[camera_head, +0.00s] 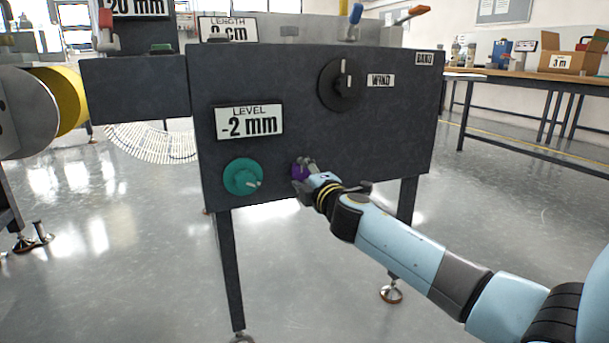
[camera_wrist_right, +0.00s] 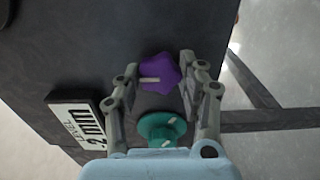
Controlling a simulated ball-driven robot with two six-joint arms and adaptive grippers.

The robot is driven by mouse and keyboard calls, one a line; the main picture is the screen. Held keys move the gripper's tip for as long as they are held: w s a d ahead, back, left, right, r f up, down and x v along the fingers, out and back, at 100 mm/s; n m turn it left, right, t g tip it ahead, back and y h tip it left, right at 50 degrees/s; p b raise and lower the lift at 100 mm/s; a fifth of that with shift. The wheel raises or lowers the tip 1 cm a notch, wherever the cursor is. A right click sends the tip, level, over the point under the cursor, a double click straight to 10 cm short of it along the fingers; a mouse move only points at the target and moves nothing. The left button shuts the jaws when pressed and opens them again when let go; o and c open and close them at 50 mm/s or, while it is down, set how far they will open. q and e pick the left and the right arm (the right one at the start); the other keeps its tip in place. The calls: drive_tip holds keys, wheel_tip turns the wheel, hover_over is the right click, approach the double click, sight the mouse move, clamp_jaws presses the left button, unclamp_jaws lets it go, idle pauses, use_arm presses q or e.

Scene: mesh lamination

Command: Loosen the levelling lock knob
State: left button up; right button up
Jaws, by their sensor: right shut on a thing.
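A purple lobed knob (camera_head: 300,172) with a pale mark sits on the front of the dark machine panel (camera_head: 300,120), low and right of the green knob. In the right wrist view the purple knob (camera_wrist_right: 160,72) lies between the fingertips. My right gripper (camera_head: 304,172) is shut on it, and it also shows in the right wrist view (camera_wrist_right: 160,80). The gripper partly hides the knob in the head view. A green knob (camera_head: 243,177) sits to the left, under the LEVEL display (camera_head: 249,122) reading -2 mm. My left gripper is not in view.
A black WIND dial (camera_head: 340,84) is higher on the panel. A blue-handled lever (camera_head: 355,14) and an orange-handled lever (camera_head: 411,15) stand on top. A yellow roll (camera_head: 65,100) is at the left. A wooden workbench (camera_head: 530,79) stands at the back right.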

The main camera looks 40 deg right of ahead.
drive_tip(key=o, duration=1.2)
drive_tip(key=shift+c, duration=0.2)
drive_tip(key=shift+s+a, duration=0.1)
drive_tip(key=v, duration=1.1)
drive_tip(key=shift+s, duration=0.4)
drive_tip(key=shift+f, duration=0.2)
